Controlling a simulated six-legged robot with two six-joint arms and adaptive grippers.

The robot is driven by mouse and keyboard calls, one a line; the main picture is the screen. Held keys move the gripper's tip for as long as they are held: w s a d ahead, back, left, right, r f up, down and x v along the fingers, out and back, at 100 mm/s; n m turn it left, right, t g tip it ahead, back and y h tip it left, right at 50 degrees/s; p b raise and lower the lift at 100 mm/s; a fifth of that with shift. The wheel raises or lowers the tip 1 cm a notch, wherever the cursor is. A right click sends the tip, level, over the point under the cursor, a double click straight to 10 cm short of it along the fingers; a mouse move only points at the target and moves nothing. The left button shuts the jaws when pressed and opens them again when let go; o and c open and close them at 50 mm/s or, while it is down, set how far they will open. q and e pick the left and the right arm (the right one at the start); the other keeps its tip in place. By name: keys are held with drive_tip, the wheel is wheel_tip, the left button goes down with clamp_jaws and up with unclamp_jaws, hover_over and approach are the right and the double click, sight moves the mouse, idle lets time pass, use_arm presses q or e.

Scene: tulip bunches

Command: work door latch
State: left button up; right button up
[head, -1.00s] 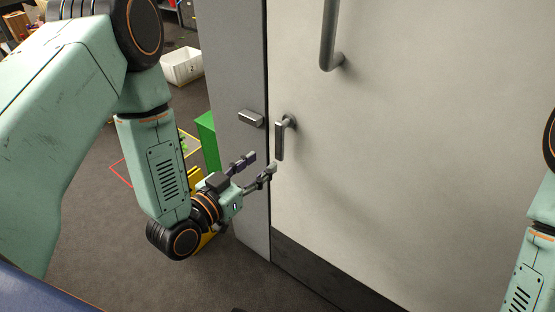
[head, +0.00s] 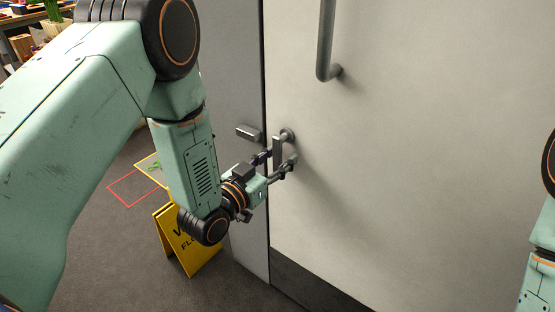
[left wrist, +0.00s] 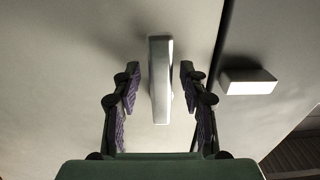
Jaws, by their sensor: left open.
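The door latch handle (head: 278,149) is a small grey metal lever that hangs down from a round pivot on the pale door (head: 420,150). My left gripper (head: 274,163) is open, with its fingers at the lever's two sides. In the left wrist view the lever (left wrist: 160,80) stands between the two open fingers (left wrist: 158,90), with a gap visible on each side. A grey metal block (head: 248,132) sits on the frame left of the lever, and it also shows in the left wrist view (left wrist: 248,82). My right gripper is out of view.
A long vertical pull bar (head: 325,45) is on the door above and right of the lever. A yellow wet-floor sign (head: 187,245) stands below my left arm. Red and yellow floor outlines lie at left. The grey door frame (head: 248,200) borders the door.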

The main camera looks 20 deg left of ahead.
use_arm(q)
clamp_jaws()
idle(0.3)
idle(0.4)
